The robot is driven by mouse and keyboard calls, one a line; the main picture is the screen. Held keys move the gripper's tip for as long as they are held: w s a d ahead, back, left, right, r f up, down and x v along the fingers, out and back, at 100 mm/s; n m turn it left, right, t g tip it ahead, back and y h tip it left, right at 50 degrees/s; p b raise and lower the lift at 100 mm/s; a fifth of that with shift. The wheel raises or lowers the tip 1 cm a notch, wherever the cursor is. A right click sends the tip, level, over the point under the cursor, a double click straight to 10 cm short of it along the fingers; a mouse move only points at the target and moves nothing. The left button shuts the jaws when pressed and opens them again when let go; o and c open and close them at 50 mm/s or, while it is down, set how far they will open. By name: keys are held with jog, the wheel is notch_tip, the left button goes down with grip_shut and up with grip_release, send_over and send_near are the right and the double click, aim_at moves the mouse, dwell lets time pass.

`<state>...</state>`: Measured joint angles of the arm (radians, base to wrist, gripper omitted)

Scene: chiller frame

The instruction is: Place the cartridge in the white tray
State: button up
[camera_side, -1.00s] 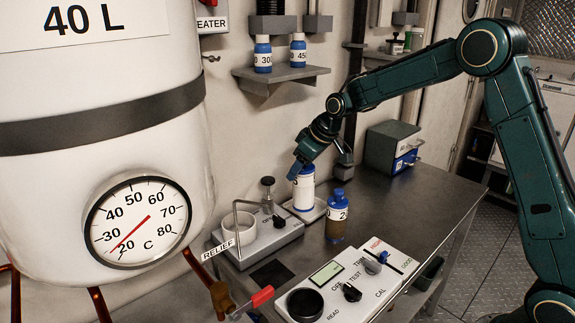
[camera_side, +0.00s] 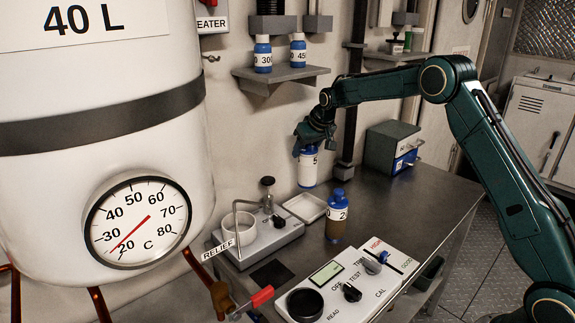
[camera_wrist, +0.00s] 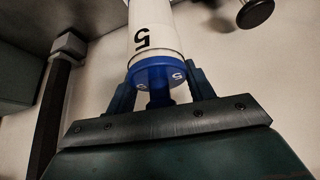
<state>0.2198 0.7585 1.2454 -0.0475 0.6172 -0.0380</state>
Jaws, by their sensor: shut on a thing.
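The cartridge (camera_side: 308,170) is a white cylinder with blue ends and a black 5 on it. It hangs upright from my gripper (camera_side: 306,146), above the bench top. In the wrist view the cartridge (camera_wrist: 151,38) sits between the two fingers of my gripper (camera_wrist: 157,95), which are shut on its blue end. The white tray (camera_side: 289,207) is a shallow, empty square dish on the bench, below and a little left of the cartridge. The cartridge is clear of the tray.
A blue-capped bottle (camera_side: 338,217) stands just right of the tray. A grey device with a white cup (camera_side: 238,228) and a bent rod stands left of it. A control panel (camera_side: 345,280) lies in front. A grey box (camera_side: 392,146) stands at the back.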

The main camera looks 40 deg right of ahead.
aim_at(314, 162)
jog(key=shift+f, duration=4.95)
jog(key=o, duration=1.5)
jog(key=shift+c, duration=0.2)
jog(key=shift+v, duration=0.8)
jog(key=v, duration=1)
jog(key=shift+s+r, duration=0.1)
jog(key=shift+r, duration=0.3)
jog(key=shift+a, duration=0.1)
